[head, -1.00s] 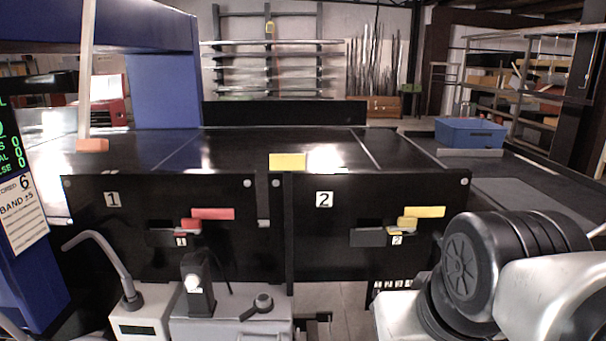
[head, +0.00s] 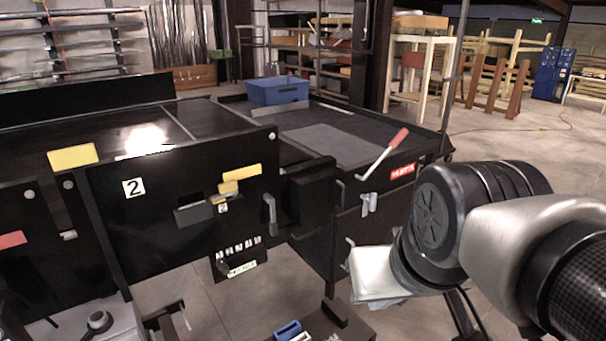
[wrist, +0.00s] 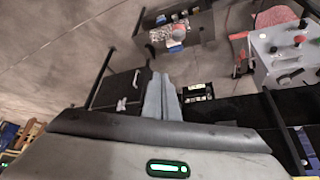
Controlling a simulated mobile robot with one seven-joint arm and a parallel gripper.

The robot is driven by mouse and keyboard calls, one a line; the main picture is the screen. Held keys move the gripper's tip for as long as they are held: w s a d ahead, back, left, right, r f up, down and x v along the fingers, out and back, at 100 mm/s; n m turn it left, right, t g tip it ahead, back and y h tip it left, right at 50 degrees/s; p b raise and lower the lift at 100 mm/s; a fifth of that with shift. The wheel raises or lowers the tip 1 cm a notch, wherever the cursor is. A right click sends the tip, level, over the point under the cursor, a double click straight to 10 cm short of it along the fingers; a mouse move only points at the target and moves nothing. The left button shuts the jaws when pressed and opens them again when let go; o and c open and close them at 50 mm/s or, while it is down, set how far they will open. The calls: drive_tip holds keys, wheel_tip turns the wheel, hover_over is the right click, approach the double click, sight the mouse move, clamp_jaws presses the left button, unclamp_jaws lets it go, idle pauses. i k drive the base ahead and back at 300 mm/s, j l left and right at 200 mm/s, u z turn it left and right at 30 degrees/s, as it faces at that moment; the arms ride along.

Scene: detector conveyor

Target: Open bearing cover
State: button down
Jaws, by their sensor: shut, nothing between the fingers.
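No part is clearly marked as the bearing cover, and I cannot tell for sure which it is. A black box-like housing (head: 308,192) sticks out at the right end of conveyor panel 2 (head: 150,220), with a grey handle (head: 269,214) hanging at its left. I cannot tell whether it is open. My gripper (wrist: 161,78) is shut and empty in the wrist view, its two grey fingers together, pointing at open floor and black equipment. In the head view my arm is at the right, in front of the side table, and the fingers cannot be made out.
A red-gripped lever (head: 383,155) rises from the side table's front edge. A blue bin (head: 277,91) stands on that table. A grey control box (wrist: 290,50) shows at the right in the wrist view. The floor at the right of the head view is largely clear.

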sight(316, 195)
drive_tip(key=i+l+u, duration=0.1)
drive_tip(key=l, duration=0.3)
drive_tip(key=i+l+u, duration=0.1)
drive_tip(key=i+l, duration=0.15)
drive_tip(key=l, duration=0.15)
drive_tip(key=i+l+u, duration=0.1)
drive_tip(key=l, duration=0.3)
drive_tip(key=i+l, duration=0.15)
drive_tip(key=l, duration=0.25)
drive_tip(key=i+l+u, duration=0.15)
drive_tip(key=l, duration=0.3)
